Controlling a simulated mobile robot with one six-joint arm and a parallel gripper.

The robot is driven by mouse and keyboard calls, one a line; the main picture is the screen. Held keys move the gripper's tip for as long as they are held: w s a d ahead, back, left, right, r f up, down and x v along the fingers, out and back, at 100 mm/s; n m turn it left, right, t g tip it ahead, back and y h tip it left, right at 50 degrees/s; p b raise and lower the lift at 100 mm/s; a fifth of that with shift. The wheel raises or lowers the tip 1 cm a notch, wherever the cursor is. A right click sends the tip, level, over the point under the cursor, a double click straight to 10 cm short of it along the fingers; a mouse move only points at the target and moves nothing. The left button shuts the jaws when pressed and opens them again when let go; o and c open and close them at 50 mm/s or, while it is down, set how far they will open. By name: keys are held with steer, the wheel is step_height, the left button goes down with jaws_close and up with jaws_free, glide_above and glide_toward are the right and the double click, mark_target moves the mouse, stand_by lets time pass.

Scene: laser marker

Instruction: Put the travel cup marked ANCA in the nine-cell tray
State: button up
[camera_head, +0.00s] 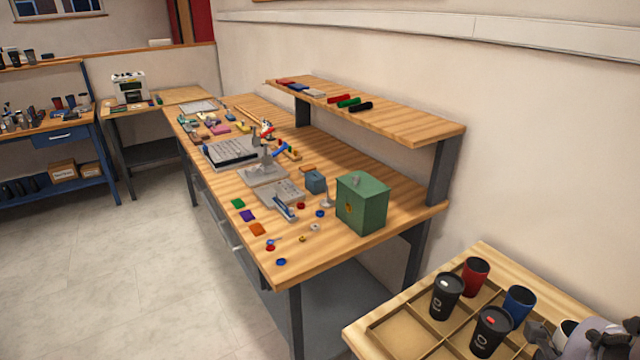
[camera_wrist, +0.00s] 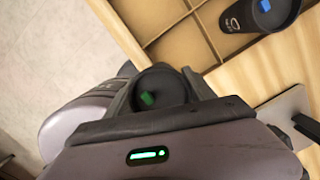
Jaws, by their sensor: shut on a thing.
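My gripper (camera_wrist: 160,100) is shut on a dark travel cup (camera_wrist: 156,84) with a green tab on its lid, seen from above in the wrist view. The name on this cup is not visible, so I cannot tell whether it is ANCA. The nine-cell tray (camera_head: 398,327) lies on the wooden table at the lower right of the head view. A corner of the tray also shows at the top of the wrist view (camera_wrist: 134,20). In the head view my gripper is at the lower right, beside the tray's right part, partly cut off by the frame.
The tray holds a black cup (camera_head: 446,300), a red cup (camera_head: 475,280), a blue cup (camera_head: 518,304) and a black cup with a red tab (camera_head: 491,335). Its near-left cells look empty. A black cup with a blue tab (camera_wrist: 254,14) shows in the wrist view. A cluttered workbench (camera_head: 350,262) stands behind.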

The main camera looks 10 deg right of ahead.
steer(key=w+p, duration=0.1)
steer(key=p, duration=0.1)
steer(key=w+r+p, duration=0.1)
steer(key=p, duration=0.2)
steer(key=shift+w+d+r, duration=0.1)
steer(key=shift+w, duration=0.25)
steer(key=shift+w+d+f+b, duration=0.1)
steer(key=shift+w+f+b, duration=0.1)
steer(key=shift+w+f, duration=1.25)
steer(key=shift+w+d+f+b, duration=0.15)
steer(key=shift+w+f, duration=0.45)
steer(key=shift+w, duration=1.8)
steer(key=shift+w+a+f+b, duration=0.1)
steer(key=shift+w+f+b, duration=0.15)
steer(key=shift+w+f, duration=1.2)
steer(key=shift+w+r, duration=0.45)
steer(key=shift+f, duration=0.2)
steer(key=o, duration=0.8)
steer(key=shift+r, duration=0.1)
